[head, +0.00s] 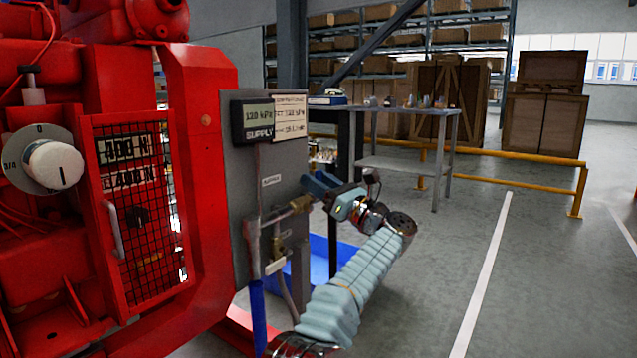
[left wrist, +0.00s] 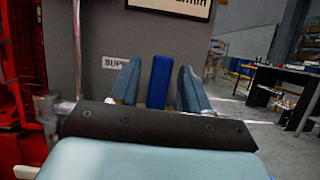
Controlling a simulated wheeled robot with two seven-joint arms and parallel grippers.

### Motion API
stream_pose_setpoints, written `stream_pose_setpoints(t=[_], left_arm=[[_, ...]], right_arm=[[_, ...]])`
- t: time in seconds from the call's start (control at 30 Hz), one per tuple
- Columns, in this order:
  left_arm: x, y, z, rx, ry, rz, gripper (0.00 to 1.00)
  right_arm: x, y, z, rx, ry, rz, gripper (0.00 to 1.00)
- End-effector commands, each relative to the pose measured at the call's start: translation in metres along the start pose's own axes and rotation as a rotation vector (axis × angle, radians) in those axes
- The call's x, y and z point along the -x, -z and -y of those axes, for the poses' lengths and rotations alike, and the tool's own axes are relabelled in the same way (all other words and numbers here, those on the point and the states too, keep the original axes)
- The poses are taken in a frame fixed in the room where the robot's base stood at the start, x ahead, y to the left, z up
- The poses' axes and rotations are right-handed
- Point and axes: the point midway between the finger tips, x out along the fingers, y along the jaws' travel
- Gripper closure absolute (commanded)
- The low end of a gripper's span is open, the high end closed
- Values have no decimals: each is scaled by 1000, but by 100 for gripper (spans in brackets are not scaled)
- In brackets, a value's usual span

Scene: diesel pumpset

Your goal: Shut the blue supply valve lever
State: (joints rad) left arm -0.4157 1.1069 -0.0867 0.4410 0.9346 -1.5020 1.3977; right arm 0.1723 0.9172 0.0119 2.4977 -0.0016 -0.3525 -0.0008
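The blue supply valve lever (left wrist: 160,82) stands upright in the left wrist view, in front of a grey panel. My left gripper (left wrist: 159,88) has one blue-grey finger on each side of it, with a narrow gap showing on both sides, so it looks open around the lever. In the head view my left gripper (head: 322,186) is at the valve, beside the brass fitting (head: 301,204) on the panel's pipe. There the lever is hard to tell from the fingers. A SUPPLY label (left wrist: 116,63) is left of the lever. My right gripper is not in view.
The grey panel (head: 238,170) carries a supply pressure display (head: 258,121). The red pumpset (head: 205,160) with a mesh door stands to the left. A workbench (head: 405,109) and yellow rail (head: 480,148) are behind; open floor lies right.

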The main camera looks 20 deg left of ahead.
Motion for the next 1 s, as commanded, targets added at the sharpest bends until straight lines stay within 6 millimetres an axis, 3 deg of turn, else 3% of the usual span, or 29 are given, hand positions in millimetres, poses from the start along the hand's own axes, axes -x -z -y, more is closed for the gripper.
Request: stream_pose_setpoints(t=[0.27, 0.37, 0.7, 0.83, 1.0], left_arm=[[7, 1, 0, 1, 1, 0, 53], [23, 2, 0, 1, 3, 1, 53], [104, 0, 0, 1, 2, 1, 53], [125, 0, 0, 0, 2, 1, 53], [137, 0, 0, 1, 1, 0, 53]], right_arm=[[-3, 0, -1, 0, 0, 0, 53], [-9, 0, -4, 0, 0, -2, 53], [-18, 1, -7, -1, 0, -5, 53], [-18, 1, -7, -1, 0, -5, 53], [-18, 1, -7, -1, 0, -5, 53]])
